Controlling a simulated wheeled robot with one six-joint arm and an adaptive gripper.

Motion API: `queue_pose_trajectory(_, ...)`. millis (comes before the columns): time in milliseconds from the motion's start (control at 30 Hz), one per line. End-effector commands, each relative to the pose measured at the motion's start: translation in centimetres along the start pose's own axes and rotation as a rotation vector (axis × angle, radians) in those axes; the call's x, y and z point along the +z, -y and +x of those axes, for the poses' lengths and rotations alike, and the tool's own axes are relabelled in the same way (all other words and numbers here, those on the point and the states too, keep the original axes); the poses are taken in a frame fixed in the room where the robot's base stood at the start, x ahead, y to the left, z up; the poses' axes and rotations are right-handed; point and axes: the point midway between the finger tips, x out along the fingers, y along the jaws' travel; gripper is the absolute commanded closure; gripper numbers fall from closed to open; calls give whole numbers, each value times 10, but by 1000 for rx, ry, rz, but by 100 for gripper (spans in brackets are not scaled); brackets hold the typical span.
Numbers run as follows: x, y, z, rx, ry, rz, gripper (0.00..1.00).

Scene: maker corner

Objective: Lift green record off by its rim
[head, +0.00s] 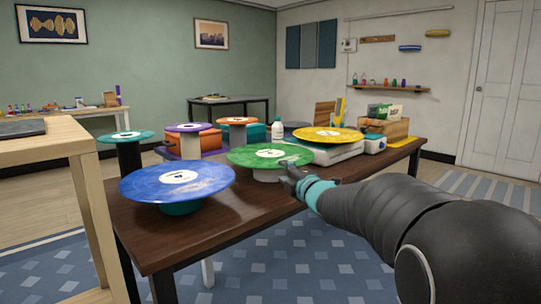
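The green record (250,157) has a pale centre label and lies roughly flat on a short pale stand (267,175), near the middle of the dark wooden table (255,203). Its rim sticks out past the stand all round. My gripper (287,168) comes from the right and is at the record's front right rim. The fingers are small and dark here, so I cannot tell whether they are apart or closed, or whether they touch the rim.
A blue record (155,184) rests on a teal stand (181,208) at front left. A yellow record (345,135) lies on a pale player (335,153) behind right. A white bottle (277,131) stands behind the green record. Smaller spools, including a teal-topped one (112,137), stand left.

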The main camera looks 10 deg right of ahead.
Motion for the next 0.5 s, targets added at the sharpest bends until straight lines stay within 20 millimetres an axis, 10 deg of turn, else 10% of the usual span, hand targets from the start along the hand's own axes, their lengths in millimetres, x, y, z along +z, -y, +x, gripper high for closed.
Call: queue_pose_trajectory(500,-7,-2,52,-2,-1,2,64)
